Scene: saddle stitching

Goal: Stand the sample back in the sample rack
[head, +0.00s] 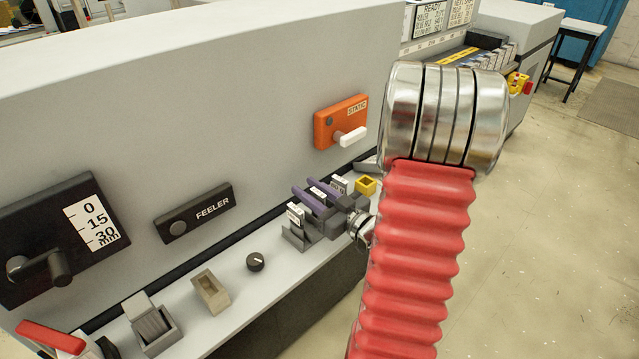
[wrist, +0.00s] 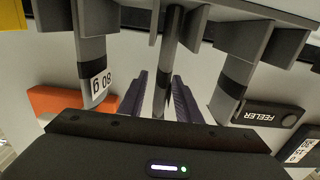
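My gripper (head: 317,196) is at the small grey sample rack (head: 297,239) on the machine's ledge in the head view. Its two purple fingers reach toward the panel, around a middle piece with a white label (head: 318,192). In the wrist view the fingers (wrist: 161,76) stand apart, with a dark upright piece (wrist: 169,60) between them and gaps on both sides. Two grey samples flank it there: one labelled 80 g (wrist: 97,85) on the left, one (wrist: 233,85) on the right. The head view shows their labels only small. I cannot tell whether the middle piece is fully seated.
The orange STATIC box (head: 340,122) with its white handle is on the panel above the rack. The FEELER plate (head: 193,212) is to the left. A yellow square holder (head: 366,185) is right beside the rack. A black knob (head: 255,262) and a beige switch (head: 211,291) sit on the ledge.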

